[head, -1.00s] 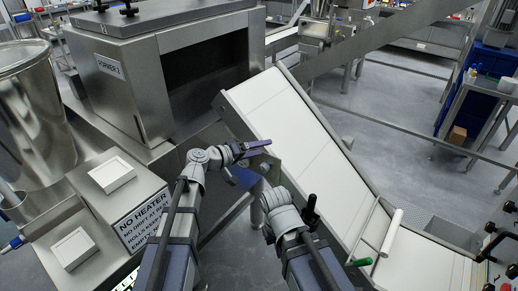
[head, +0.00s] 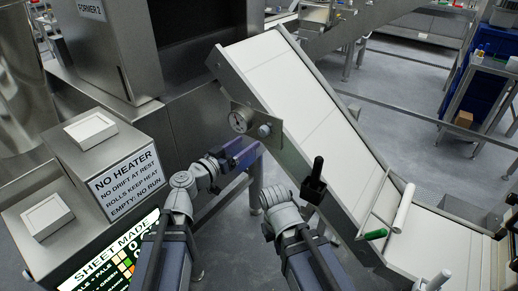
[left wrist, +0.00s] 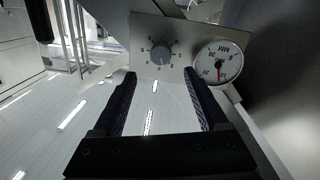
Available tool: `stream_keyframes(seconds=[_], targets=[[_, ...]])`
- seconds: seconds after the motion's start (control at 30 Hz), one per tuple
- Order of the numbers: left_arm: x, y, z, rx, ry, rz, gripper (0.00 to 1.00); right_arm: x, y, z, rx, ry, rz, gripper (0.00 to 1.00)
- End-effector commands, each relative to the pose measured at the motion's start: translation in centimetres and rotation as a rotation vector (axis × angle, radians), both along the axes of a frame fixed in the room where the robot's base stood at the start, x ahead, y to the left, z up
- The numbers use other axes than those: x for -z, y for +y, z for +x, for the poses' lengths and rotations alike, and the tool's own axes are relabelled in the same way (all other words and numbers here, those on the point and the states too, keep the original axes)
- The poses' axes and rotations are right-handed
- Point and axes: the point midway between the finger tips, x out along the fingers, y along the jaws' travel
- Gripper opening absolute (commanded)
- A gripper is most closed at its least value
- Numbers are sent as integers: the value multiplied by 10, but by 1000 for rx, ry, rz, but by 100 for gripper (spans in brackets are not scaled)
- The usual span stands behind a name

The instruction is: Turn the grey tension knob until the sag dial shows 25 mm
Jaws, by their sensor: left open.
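The grey tension knob (head: 264,131) sits on a metal plate on the conveyor's side. It also shows in the left wrist view (left wrist: 161,54), with marks around it. The round white sag dial (head: 238,122) is beside it; in the left wrist view the dial (left wrist: 218,64) appears upside down. Its red needle points down in that picture; I cannot read the exact value. My left gripper (head: 242,153) is open and empty, just below the plate. In the left wrist view the knob is beyond its fingertips (left wrist: 162,82), apart from them.
The sloping white conveyor (head: 300,90) runs behind the plate. A black upright handle (head: 316,178) stands on its near edge, close to my right arm. A box with a "NO HEATER" sign (head: 124,185) stands at left. A green-ended roller handle (head: 375,234) is lower right.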

Motion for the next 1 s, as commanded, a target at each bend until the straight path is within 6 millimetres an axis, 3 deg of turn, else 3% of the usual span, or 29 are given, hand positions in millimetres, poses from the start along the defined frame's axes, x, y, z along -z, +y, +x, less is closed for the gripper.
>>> stream_keyframes(seconds=[0.03,0.27,0.7,1.0], targets=[[6,1,-3,-7,-18,13,76,7,0,0,0,0,0,0],[4,2,-1,-14,-38,30,76,6,0,0,0,0,0,0],[4,-36,47,-11,-36,29,76,6,0,0,0,0,0,0],[4,-47,58,-13,-36,29,76,6,0,0,0,0,0,0]])
